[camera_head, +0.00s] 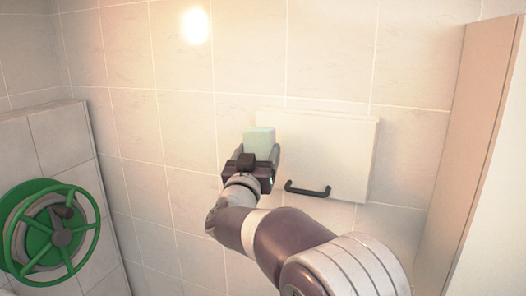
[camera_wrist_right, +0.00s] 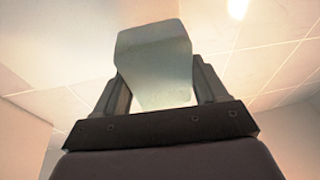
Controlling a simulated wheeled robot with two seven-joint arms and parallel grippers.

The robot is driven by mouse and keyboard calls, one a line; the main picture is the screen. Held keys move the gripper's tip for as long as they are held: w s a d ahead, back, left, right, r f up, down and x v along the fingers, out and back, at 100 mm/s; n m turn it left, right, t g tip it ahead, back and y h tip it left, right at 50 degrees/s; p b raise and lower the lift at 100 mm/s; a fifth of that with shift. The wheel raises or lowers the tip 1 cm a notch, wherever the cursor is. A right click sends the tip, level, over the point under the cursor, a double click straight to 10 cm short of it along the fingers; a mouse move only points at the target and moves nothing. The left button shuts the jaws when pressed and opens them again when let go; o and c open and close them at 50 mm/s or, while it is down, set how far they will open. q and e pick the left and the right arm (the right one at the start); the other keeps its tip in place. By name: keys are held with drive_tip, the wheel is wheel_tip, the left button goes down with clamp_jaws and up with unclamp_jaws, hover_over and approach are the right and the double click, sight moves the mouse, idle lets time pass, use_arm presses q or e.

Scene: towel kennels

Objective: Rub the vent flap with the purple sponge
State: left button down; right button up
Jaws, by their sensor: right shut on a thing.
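The vent flap (camera_head: 330,145) seems to be the flat cream panel on the tiled wall, with a black bar handle (camera_head: 307,189) along its lower edge. My right gripper (camera_head: 259,153) is in front of the panel's left part. It is shut on a pale green block (camera_head: 259,139), which looks like a sponge but not purple. The block also shows between the fingers in the right wrist view (camera_wrist_right: 156,65). I cannot tell whether the block touches the panel. No purple sponge shows. My left gripper is out of view.
A green hand wheel (camera_head: 48,235) is on a tiled block at the left. A tall beige partition (camera_head: 468,150) stands out at the right of the panel. The tiled wall (camera_head: 180,135) left of the panel is clear.

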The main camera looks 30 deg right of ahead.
drive_tip(key=shift+s+a, duration=0.1)
drive_tip(key=shift+s+a, duration=1.05)
drive_tip(key=shift+a, duration=0.15)
drive_tip(key=shift+w+d, duration=0.1)
